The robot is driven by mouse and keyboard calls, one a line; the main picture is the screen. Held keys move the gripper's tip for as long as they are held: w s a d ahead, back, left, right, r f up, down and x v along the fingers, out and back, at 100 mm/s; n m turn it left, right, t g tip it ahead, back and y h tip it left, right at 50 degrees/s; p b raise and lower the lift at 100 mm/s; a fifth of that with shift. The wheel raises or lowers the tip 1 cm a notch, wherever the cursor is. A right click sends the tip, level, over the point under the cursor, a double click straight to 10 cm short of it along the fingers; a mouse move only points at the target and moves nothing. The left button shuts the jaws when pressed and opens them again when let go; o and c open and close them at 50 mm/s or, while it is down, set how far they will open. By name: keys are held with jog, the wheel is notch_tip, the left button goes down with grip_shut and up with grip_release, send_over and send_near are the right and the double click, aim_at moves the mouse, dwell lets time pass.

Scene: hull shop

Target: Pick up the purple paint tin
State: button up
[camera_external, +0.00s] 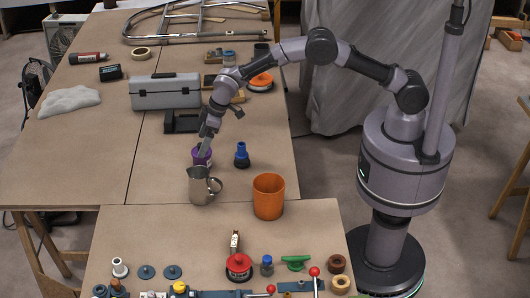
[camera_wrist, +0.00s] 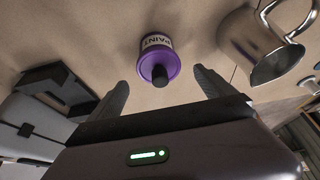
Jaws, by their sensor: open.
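The purple paint tin (camera_external: 197,160) stands on the brown worktable, just behind a metal pitcher (camera_external: 201,188). In the wrist view the paint tin (camera_wrist: 160,60) shows a purple top with a dark knob and a white label reading PAINT. My gripper (camera_external: 207,143) is above the tin, pointing down, and hides part of it in the external view. In the wrist view my gripper (camera_wrist: 160,85) is open, with its two dark fingers apart and the tin seen between and beyond them. Nothing is held.
The metal pitcher (camera_wrist: 262,45) is close to the tin. A blue-and-black bottle (camera_external: 242,155) and an orange cup (camera_external: 268,196) stand to the right. A grey toolbox (camera_external: 165,92) and a black holder (camera_external: 182,122) lie behind. The table left of the tin is clear.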

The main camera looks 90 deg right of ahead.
jog(key=b+x, duration=0.1)
jog(key=x, duration=0.2)
jog(key=s+b+x, duration=0.1)
jog(key=x, duration=0.1)
jog(key=shift+w+f+b, duration=0.1)
jog(key=shift+f+b, duration=0.2)
jog(key=shift+f, duration=0.1)
jog(key=shift+r, duration=0.2)
jog(key=shift+c, duration=0.2)
jog(key=c, duration=1.7)
